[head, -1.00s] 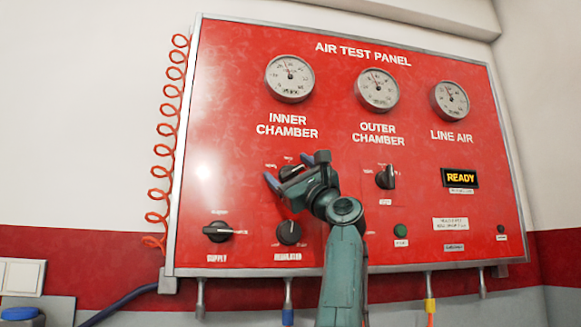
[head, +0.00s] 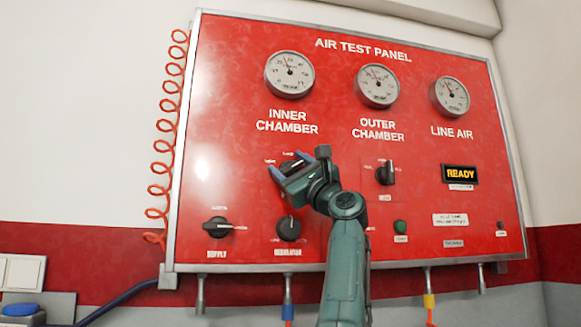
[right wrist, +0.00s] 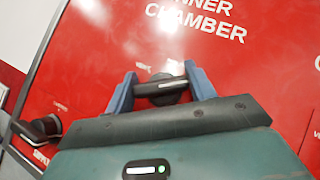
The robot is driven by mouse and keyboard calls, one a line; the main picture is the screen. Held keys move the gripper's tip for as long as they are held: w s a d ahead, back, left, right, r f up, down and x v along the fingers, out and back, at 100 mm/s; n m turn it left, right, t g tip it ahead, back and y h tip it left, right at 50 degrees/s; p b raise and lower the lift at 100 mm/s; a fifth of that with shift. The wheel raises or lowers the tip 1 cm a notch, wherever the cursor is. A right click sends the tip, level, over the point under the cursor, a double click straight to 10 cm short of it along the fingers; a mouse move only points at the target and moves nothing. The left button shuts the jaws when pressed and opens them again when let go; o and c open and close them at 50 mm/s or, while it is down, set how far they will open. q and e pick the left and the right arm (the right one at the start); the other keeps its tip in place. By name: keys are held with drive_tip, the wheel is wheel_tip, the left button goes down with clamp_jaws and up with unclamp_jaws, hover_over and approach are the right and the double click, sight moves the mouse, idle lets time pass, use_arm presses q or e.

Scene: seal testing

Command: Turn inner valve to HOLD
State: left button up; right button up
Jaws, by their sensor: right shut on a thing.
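The inner valve (head: 291,168) is a black rotary knob below the INNER CHAMBER lettering on the red air test panel (head: 240,110). My right gripper (head: 290,172) is at this knob and covers much of it in the head view. In the right wrist view the knob (right wrist: 160,88) sits between the two blue fingertips of the right gripper (right wrist: 160,95), which is shut on it. A pale line runs nearly level across the knob. The small labels around it are too blurred to read. My left gripper does not show.
The outer chamber knob (head: 386,174) is to the right. The supply knob (head: 217,227) and regulator knob (head: 289,228) are lower down. Three gauges line the top, including the inner chamber gauge (head: 289,74). A display (head: 460,175) reads READY. An orange coiled hose (head: 163,150) hangs at the left.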

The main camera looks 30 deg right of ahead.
drive_tip(key=n+g+y, duration=0.1)
drive_tip(key=n+g, duration=0.1)
drive_tip(key=n, duration=0.1)
drive_tip(key=n+g+y, duration=0.2)
drive_tip(key=n, duration=0.1)
drive_tip(key=shift+n, duration=0.3)
drive_tip(key=n+g, duration=0.3)
drive_tip(key=n, duration=0.1)
drive_tip(key=shift+y, duration=0.3)
drive_tip(key=shift+s+d+r+n+g, duration=0.1)
drive_tip(key=shift+r+n+g, duration=0.15)
drive_tip(key=shift+n+g, duration=0.6)
drive_tip(key=shift+a+f+n+h, duration=0.2)
drive_tip(key=shift+f+n+h, duration=0.15)
drive_tip(key=shift+f+h, duration=0.05)
drive_tip(key=o, duration=0.9)
drive_tip(key=shift+c, duration=0.2)
drive_tip(key=shift+o, duration=0.6)
drive_tip(key=shift+f, duration=0.1)
